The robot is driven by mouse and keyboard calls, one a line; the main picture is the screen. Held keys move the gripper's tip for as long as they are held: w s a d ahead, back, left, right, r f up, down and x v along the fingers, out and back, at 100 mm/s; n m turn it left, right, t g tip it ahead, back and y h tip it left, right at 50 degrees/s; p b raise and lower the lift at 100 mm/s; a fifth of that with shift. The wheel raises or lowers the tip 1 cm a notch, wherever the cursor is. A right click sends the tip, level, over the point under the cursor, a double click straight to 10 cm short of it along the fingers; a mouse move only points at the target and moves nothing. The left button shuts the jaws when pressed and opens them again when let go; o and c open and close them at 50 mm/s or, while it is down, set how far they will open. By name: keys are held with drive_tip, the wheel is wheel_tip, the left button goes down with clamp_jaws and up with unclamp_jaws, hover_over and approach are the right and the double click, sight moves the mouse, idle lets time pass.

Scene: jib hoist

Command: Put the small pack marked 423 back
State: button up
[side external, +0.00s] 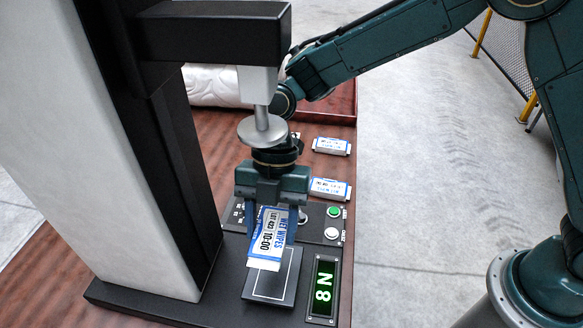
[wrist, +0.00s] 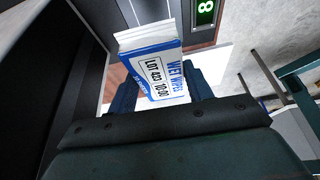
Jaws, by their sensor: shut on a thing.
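The small wet wipes pack marked LOT 423 (side external: 270,238) is white and blue. My gripper (side external: 271,228) is shut on it, with a finger on either side. In the side view the pack hangs tilted over the dark square plate (side external: 257,285) of the press; I cannot tell whether its lower end touches the plate. In the wrist view the pack (wrist: 154,68) sits between my gripper's fingers (wrist: 160,95), with its printed label readable. The round press head (side external: 262,131) shows above my gripper.
Two similar packs lie on the reddish table, one farther back (side external: 331,146) and one nearer (side external: 327,188). A panel has a green button (side external: 334,211) and a white button (side external: 331,233). A display (side external: 323,288) reads 8 N. A red-brown tray (side external: 340,103) and a white quilted thing (side external: 213,86) are behind.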

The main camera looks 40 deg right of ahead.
drive_tip(key=w+d+m+t+y, duration=0.1)
drive_tip(key=w+d+m+t, duration=0.2)
drive_tip(key=w+d+m, duration=0.85)
drive_tip(key=r+m+t+h, duration=0.1)
drive_tip(key=m+t, duration=0.2)
drive_tip(key=m, duration=0.4)
hover_over(325, 168)
drive_tip(key=s+d, duration=0.1)
drive_tip(key=shift+n, duration=0.25)
wheel_tip(325, 168, down, 16)
drive_tip(key=shift+s+r, duration=0.1)
drive_tip(key=shift+r, duration=0.15)
drive_tip(key=shift+f, duration=2.15)
drive_tip(key=shift+f, duration=0.15)
drive_tip(key=o, duration=1)
